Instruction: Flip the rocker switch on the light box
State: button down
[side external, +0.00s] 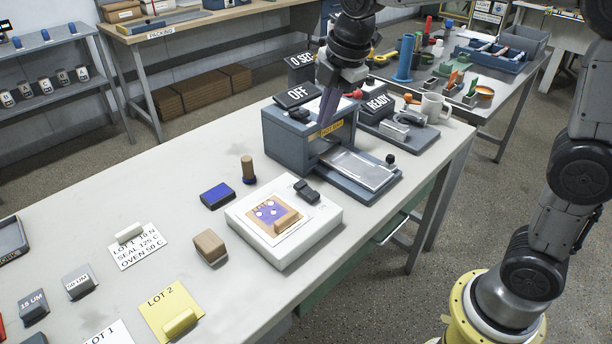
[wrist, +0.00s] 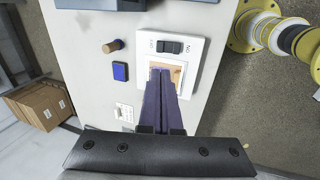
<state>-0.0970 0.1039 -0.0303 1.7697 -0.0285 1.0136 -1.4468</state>
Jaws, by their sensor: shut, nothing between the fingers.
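The light box (side external: 275,250) is a white, flat box on the bench. Its dark rocker switch (side external: 306,190) sits on the top face near the back edge. A sheet with a purple patch and a wooden block lie on the lit panel. In the wrist view the light box (wrist: 199,50) is upper centre, with the rocker switch (wrist: 170,47) between two printed labels. My gripper (side external: 325,124) has long purple fingers pointing down, shut and empty, above the bench and apart from the switch. In the wrist view the fingertips (wrist: 162,71) overlap the lit panel, below the switch.
A blue-grey machine (side external: 289,137) with an OFF sign and a metal tray stands behind the light box, close to my gripper. A blue pad (side external: 217,195), a wooden-handled stamp (side external: 248,169) and a wooden block (side external: 209,246) stand left of the light box.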

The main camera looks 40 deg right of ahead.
aim_at(304, 186)
jog(key=f, duration=0.1)
jog(key=w+f, duration=0.1)
jog(key=a+f, duration=0.1)
jog(key=shift+w+f+g, duration=0.2)
jog(key=shift+w+g, duration=0.05)
jog(key=shift+g, duration=0.15)
jog(key=shift+f, duration=0.1)
jog(key=x, duration=1.3)
jog(key=shift+f, duration=0.4)
jog(key=shift+w, duration=0.1)
